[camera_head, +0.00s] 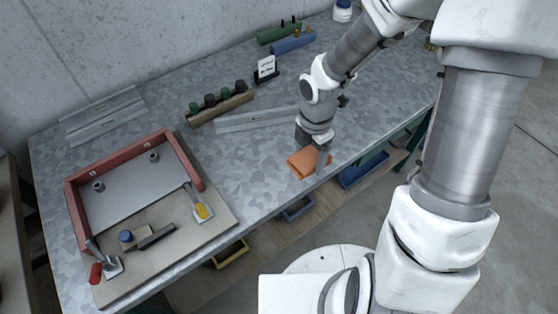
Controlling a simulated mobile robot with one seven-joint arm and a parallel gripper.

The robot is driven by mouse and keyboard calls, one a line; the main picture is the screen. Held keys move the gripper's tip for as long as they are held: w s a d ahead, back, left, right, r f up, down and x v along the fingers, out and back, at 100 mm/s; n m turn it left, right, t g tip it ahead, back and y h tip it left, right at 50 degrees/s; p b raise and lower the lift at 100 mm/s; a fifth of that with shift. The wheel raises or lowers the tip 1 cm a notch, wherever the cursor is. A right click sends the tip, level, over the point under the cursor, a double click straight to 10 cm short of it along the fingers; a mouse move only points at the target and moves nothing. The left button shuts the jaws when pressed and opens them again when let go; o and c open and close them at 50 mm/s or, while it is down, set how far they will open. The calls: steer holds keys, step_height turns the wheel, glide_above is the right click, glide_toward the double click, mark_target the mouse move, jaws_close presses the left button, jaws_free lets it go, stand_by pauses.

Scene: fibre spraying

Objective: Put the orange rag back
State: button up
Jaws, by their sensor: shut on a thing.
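The orange rag (302,164) is a small folded block near the front edge of the grey mottled workbench (245,155). My gripper (321,161) points down at the rag's right side and is shut on it. One finger shows in front of the rag; the other is hidden. I cannot tell whether the rag rests on the bench or is slightly lifted.
A red-framed mould on a board (215,232) with hand tools lies at the left. A wooden rack (221,108) with dark knobs, a metal strip (255,119) and a small sign (266,69) stand behind. Blue bins (362,170) sit below the bench edge.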

glide_above(279, 165)
step_height(279, 165, down, 6)
steer(key=shift+r, duration=0.1)
steer(key=shift+f, duration=2.05)
